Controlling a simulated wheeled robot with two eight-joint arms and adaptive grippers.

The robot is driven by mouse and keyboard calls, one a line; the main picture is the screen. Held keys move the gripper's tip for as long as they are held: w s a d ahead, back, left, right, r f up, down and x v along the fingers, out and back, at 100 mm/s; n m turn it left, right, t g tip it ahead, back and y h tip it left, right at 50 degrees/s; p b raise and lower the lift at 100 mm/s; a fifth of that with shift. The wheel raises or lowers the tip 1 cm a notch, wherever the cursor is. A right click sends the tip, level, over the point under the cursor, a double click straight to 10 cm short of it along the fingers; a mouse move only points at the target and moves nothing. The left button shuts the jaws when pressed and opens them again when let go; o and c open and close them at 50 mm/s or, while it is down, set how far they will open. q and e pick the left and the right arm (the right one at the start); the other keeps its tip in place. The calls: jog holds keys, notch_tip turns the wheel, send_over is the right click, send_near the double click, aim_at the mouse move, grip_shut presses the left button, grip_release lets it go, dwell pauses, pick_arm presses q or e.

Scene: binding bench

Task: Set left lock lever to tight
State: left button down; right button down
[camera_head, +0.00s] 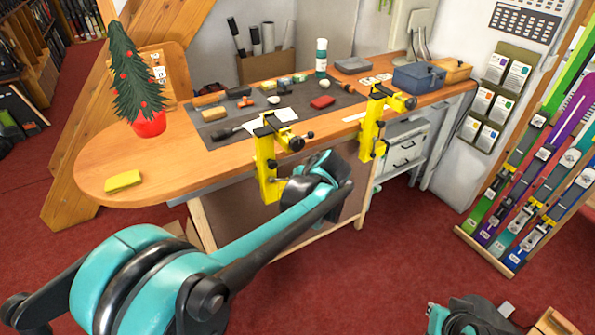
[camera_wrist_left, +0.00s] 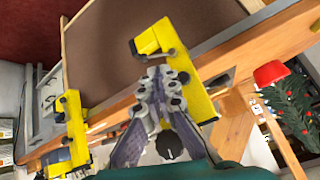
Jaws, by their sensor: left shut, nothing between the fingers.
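Two yellow clamps are fixed to the bench's front edge. The left clamp (camera_head: 266,160) has dark knobs (camera_head: 297,143) near its top. It also shows in the left wrist view (camera_wrist_left: 165,42), where the picture is turned round. The right clamp (camera_head: 372,122) stands farther along the edge. My left gripper (camera_wrist_left: 158,80) is shut and empty, close beside the left clamp. I cannot tell whether it touches it. In the head view my arm hides most of its fingers. I cannot make out the left lock lever clearly or its setting.
The wooden bench (camera_head: 100,175) carries a dark mat with tools, a small tree in a red pot (camera_head: 148,122), and a yellow block (camera_head: 123,181) at its left end. Skis (camera_head: 535,160) stand at the right. The red floor in front is mostly clear.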

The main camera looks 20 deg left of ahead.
pick_arm(q)
jog(key=w+d+f+n+y+p, duration=0.2)
jog(key=w+f+n+y, duration=0.1)
jog(key=w, duration=0.9)
jog(key=s+d+f+b+x, duration=0.1)
jog(key=b+x, duration=0.3)
jog(key=x, duration=0.9)
jog(key=shift+f+t+y, duration=0.3)
jog(key=shift+f, duration=0.4)
